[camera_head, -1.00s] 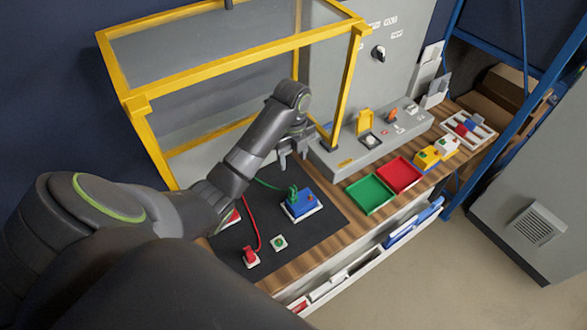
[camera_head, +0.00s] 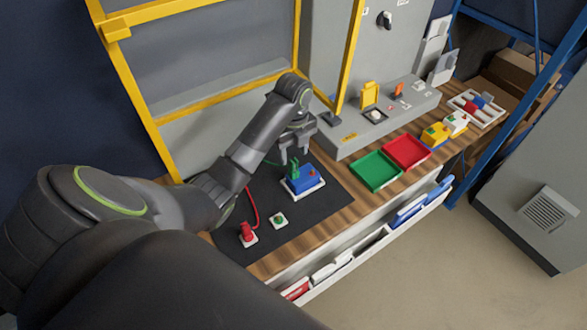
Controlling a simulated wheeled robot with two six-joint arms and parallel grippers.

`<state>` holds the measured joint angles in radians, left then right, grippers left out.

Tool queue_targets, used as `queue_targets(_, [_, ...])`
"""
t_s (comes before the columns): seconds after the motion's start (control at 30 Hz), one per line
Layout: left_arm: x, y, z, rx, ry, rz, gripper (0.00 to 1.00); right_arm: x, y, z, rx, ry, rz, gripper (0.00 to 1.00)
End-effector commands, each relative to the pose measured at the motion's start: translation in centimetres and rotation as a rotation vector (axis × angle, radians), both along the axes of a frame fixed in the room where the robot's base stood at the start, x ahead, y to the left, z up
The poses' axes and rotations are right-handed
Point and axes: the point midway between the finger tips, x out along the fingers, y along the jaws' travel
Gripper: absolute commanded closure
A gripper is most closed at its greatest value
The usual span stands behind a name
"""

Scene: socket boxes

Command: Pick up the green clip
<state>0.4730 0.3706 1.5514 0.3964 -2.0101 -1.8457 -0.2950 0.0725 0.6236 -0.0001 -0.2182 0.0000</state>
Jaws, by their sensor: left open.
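The green clip (camera_head: 293,170) stands upright on the left part of a blue socket box (camera_head: 306,182) with a white base, on the black mat. A green cable runs from it to the left, mostly hidden behind my arm. My left gripper (camera_head: 294,155) is open and points down just above the green clip, with nothing held. I cannot tell whether the fingertips touch the clip. My right gripper is not in view.
A red clip (camera_head: 248,231) with a red cable and a small white plate with a green centre (camera_head: 279,220) lie on the black mat (camera_head: 328,204). Green (camera_head: 376,170) and red (camera_head: 407,152) trays are to the right. A grey console (camera_head: 385,118) and yellow frame stand behind.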

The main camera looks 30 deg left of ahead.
Motion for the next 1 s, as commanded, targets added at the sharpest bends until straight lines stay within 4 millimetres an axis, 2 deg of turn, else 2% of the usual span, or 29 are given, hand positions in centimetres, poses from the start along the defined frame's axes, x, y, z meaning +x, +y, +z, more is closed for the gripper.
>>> queue_targets(0.03, [0.0,0.0,-1.2,0.000,0.000,0.000,0.51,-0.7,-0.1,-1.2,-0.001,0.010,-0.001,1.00])
queue_targets(0.17, [0.0,0.0,-2.4,0.000,0.000,0.000,0.51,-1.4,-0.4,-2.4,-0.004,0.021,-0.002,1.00])
queue_targets(0.47, [0.1,0.0,-3.3,0.000,0.000,0.000,0.51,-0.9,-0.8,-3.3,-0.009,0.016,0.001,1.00])
queue_targets(0.77, [0.3,0.2,-6.3,0.000,0.000,0.000,0.51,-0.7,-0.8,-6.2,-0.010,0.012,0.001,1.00])
queue_targets(0.83, [0.2,0.2,-6.9,-0.002,0.004,0.001,0.51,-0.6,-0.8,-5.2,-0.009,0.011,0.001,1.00])
queue_targets(1.0, [0.3,0.2,-7.8,0.000,0.000,0.001,0.51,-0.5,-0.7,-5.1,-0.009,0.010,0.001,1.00])
